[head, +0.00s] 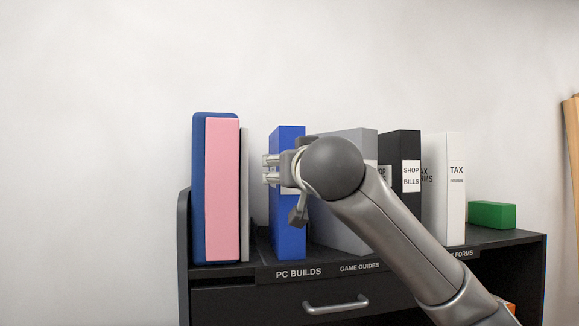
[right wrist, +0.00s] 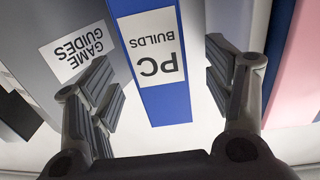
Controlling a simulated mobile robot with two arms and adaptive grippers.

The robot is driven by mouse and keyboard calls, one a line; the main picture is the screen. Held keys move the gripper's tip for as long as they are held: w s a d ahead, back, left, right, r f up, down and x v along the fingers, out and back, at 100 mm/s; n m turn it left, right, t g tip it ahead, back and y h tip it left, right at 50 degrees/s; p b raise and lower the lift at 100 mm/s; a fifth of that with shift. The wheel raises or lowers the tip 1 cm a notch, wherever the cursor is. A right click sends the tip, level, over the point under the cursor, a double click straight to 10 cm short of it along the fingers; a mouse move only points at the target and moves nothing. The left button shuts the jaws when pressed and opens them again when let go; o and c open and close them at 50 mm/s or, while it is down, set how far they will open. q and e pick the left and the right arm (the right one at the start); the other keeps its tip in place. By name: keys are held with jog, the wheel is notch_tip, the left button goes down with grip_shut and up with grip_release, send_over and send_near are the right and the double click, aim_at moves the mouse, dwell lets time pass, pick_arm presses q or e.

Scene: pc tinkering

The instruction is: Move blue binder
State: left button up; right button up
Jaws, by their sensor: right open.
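The blue binder (head: 290,232) stands upright on the shelf top, partly hidden by my right arm. In the right wrist view the blue binder (right wrist: 166,104) appears upside down, with a white label reading PC BUILDS. My right gripper (head: 271,169) is in front of the binder's upper part. In the right wrist view my right gripper (right wrist: 165,88) is open, one finger on each side of the binder's spine, with visible gaps and no clear contact. My left gripper is not in view.
A pink binder (head: 222,190) and a dark blue one (head: 200,125) stand left, with a narrow gap before the blue binder. A grey GAME GUIDES binder (right wrist: 58,38) stands on the other side. Black (head: 405,145) and white binders (head: 450,205) and a green box (head: 491,214) are farther right.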

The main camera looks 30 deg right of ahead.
jog(key=p+x, duration=0.3)
jog(key=x, duration=0.5)
jog(key=shift+w+d+p, duration=0.15)
jog(key=shift+w+p, duration=0.15)
jog(key=shift+w, duration=0.05)
jog(key=c, duration=1.3)
